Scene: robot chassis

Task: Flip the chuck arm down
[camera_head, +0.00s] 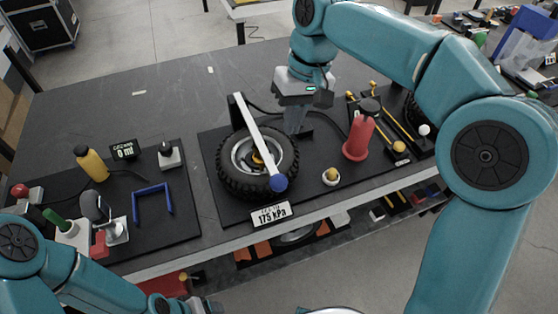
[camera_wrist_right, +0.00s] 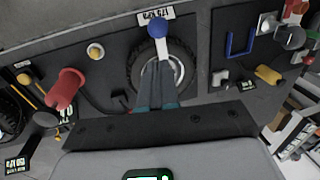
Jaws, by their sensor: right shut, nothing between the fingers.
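The chuck arm (camera_head: 258,140) is a long white lever with a blue ball knob (camera_head: 278,182) at its near end. It runs from a dark post behind the wheel, across the black tire (camera_head: 229,177), to the tire's front edge. In the right wrist view the blue knob (camera_wrist_right: 157,29) shows above the tire (camera_wrist_right: 186,61), with part of the lever below it. My right gripper (camera_head: 294,130) is shut and empty, pointing down just behind and right of the tire, apart from the lever. My left arm is low at the left; its fingers are not clearly visible.
A red cone-shaped object (camera_head: 357,138) stands right of the wheel, close to my right gripper. A small yellow ball (camera_head: 331,175) sits in front of it. A pressure sign (camera_head: 270,214) stands at the mat's front edge. Blue bracket (camera_head: 152,199) and yellow bottle (camera_head: 91,163) are at left.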

